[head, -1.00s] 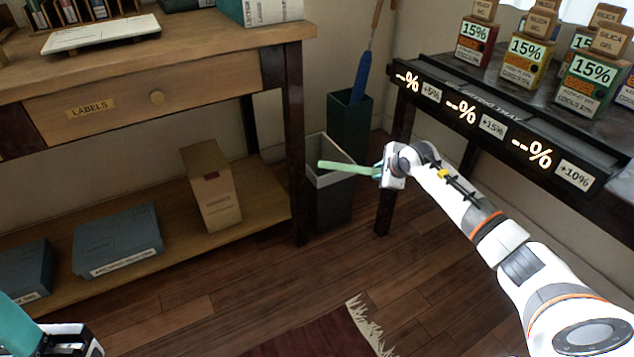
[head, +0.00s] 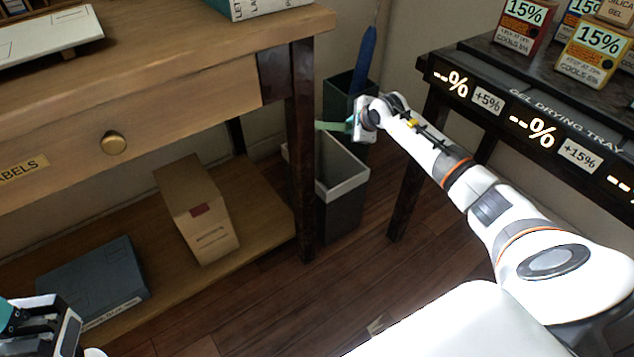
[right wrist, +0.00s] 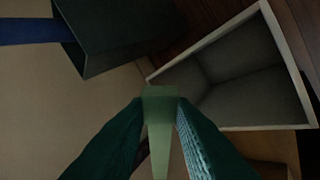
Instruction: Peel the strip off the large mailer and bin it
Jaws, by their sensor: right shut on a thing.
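My right gripper (head: 352,124) is shut on a pale green strip (head: 332,126). In the head view it is above the back of a dark bin with a light rim (head: 345,185). In the right wrist view the strip (right wrist: 160,125) is pinched between the teal fingers (right wrist: 160,105). The bin's open mouth (right wrist: 240,85) lies to the upper right there and looks empty where visible. My left gripper (head: 30,318) is partly in view at the lower left, and its fingertips are cut off. I cannot identify the large mailer.
A taller dark green bin (head: 345,90) holding a blue-handled thing (head: 367,55) stands behind the open bin. The wooden desk (head: 190,105) is at left, with a brown box (head: 200,210) on its low shelf. The drying-tray table (head: 480,60) is at right.

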